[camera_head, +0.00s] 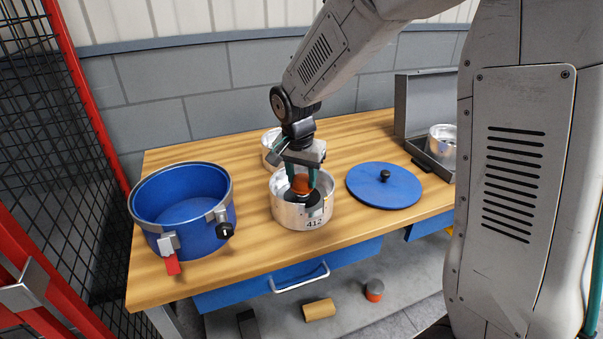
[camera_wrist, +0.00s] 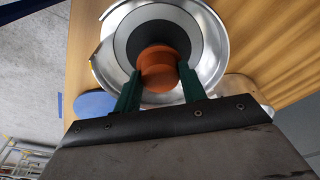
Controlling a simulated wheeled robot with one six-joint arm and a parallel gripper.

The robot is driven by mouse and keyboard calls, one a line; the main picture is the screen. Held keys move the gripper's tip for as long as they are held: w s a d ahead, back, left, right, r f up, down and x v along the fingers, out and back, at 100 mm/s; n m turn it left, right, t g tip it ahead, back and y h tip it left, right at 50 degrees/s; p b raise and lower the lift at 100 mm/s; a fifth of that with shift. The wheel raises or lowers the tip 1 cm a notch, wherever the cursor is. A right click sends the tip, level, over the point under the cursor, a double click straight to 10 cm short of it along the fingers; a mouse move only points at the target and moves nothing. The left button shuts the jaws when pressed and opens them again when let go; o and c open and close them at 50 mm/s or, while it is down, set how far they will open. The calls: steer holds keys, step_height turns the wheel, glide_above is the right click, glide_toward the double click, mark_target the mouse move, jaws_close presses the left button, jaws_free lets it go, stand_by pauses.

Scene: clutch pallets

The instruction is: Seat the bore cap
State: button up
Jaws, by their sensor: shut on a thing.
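The bore cap (camera_wrist: 158,62) is an orange cap, held between the green fingers of my gripper (camera_wrist: 158,85). In the head view the cap (camera_head: 301,184) is at the mouth of a silver cylindrical housing marked 412 (camera_head: 290,218), and my gripper (camera_head: 302,176) points down into it. A dark disc with a pale ring (camera_wrist: 122,45) lies beneath the cap inside the housing. The fingers hide the cap's sides. I cannot tell whether the cap touches the disc or sits in a bore.
A blue pot (camera_head: 180,235) with clamps stands left on the wooden bench (camera_head: 250,248). A blue lid (camera_head: 384,192) lies right. Another silver housing (camera_head: 268,148) stands behind; one more (camera_head: 442,143) is in a grey open case (camera_head: 415,110). A shelf below holds small parts.

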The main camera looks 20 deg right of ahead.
steer(key=shift+f, duration=0.65)
steer(key=o, duration=1.4)
steer(key=shift+o, duration=0.2)
steer(key=shift+r, duration=3.55)
